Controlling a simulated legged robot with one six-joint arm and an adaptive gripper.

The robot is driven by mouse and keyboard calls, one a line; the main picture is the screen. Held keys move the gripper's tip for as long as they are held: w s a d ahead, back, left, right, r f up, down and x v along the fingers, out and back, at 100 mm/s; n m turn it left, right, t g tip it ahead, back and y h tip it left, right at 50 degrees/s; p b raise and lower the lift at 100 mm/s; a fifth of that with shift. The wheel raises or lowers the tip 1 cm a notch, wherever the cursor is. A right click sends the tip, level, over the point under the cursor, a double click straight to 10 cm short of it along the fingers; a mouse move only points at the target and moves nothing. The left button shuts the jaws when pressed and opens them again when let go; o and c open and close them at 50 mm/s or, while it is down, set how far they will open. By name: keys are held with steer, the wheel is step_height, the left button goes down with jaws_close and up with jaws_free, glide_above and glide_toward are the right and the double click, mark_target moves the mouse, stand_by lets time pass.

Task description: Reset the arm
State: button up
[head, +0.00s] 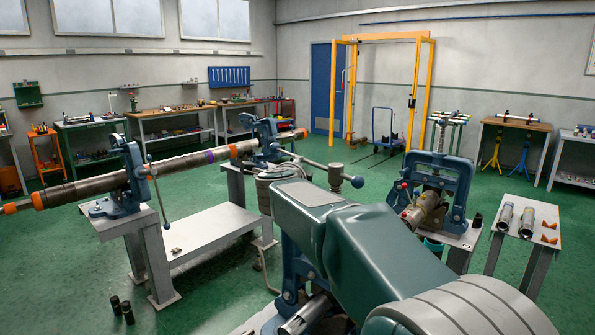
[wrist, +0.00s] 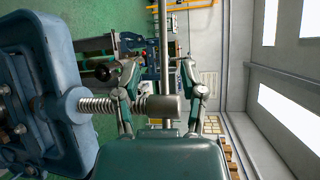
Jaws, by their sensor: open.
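My gripper (wrist: 152,72) is open in the wrist view, one finger on each side of a vise handle bar (wrist: 163,40). The bar and its cylindrical hub (wrist: 160,108) lie between the fingers; contact is not clear. A threaded screw (wrist: 98,104) joins the hub to a blue vise body (wrist: 45,85) close at the left. In the head view my teal arm crosses the lower right foreground and its fingers are hidden. Past its upper end, a vise handle (head: 310,163) with a ball end sticks out.
Two blue vises (head: 122,190) hold a long pipe (head: 90,187) on a grey stand (head: 200,235). Another vise (head: 438,180) holds a pipe at right, beside a small table (head: 545,225) with fittings. Workbenches line the walls. Green floor is open toward the yellow gantry (head: 428,90).

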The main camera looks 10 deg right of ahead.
steer(key=s+a+f+n+y, duration=0.1)
steer(key=s+a+n+y, duration=0.25)
steer(key=s+n, duration=0.35)
steer(key=s+a+n+y, duration=0.3)
steer(key=s+n+y, duration=0.2)
steer(key=s+n, duration=0.3)
steer(key=s+d+f+n+g, duration=0.2)
steer(key=s+f+n+g, duration=0.1)
steer(key=s+f, duration=0.3)
steer(key=s+d+f+n+g+h, duration=0.1)
steer(key=s+d+f+n+g, duration=0.1)
steer(key=s+f, duration=0.4)
steer(key=s+d+f+n+g+h, duration=0.1)
steer(key=s+f+n+g, duration=0.3)
steer(key=s, duration=0.9)
step_height(320, 180, down, 3)
steer(key=shift+s+d+f+g, duration=0.1)
steer(key=shift+s+d+g, duration=0.15)
steer(key=shift+d, duration=0.2)
steer(key=shift+w, duration=0.1)
steer(key=shift+o, duration=0.4)
